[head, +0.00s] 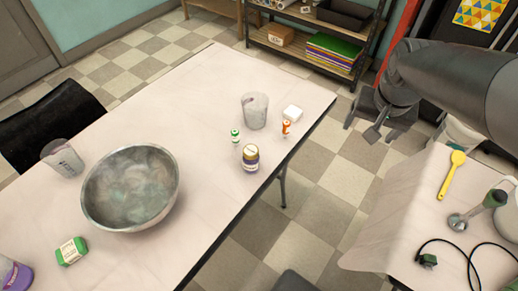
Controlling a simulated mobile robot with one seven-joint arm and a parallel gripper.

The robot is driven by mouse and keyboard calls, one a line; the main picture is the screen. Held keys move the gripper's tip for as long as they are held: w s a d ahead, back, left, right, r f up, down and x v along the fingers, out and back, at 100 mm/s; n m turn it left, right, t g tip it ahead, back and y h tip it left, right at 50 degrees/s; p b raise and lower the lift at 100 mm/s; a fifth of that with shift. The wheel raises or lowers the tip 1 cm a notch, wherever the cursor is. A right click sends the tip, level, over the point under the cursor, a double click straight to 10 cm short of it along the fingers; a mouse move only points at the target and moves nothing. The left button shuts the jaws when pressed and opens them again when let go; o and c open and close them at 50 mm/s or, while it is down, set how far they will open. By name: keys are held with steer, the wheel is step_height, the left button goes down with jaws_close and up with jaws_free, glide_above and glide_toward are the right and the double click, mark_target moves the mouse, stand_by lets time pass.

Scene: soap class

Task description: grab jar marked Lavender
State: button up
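A small jar (250,158) with a dark purple and yellow label and a pale lid stands upright near the right edge of the long table (215,215). A larger purple and white container (15,275) is cut off at the lower left corner. No label is readable, so I cannot tell which one says Lavender. My gripper (370,122) hangs at the upper right, beyond the table's right edge and well apart from the jar. Its fingers look spread, with nothing between them.
Close to the small jar are a green-capped bottle (236,138), an orange bottle (286,128), a grey beaker (255,111) and a white block (292,113). A large metal bowl (131,187) stands left. A side table (400,225) with a yellow spoon (451,174) is at right.

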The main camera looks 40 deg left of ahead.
steer(key=a+f+n+g, duration=0.1)
steer(key=a+f, duration=0.5)
steer(key=a, duration=0.6)
steer(key=n+g+h, duration=0.1)
steer(key=n, duration=0.1)
glide_above(250, 151)
steer(key=f, duration=1.2)
steer(key=shift+d+f, duration=0.1)
steer(key=shift+d, duration=0.1)
step_height(250, 151, down, 5)
steer(key=shift+a+f, duration=0.1)
steer(key=shift+f, duration=0.1)
steer(key=shift+w+f, duration=0.1)
steer(key=shift+f, duration=2.7)
steer(key=shift+r, duration=0.1)
steer(key=c, duration=1.3)
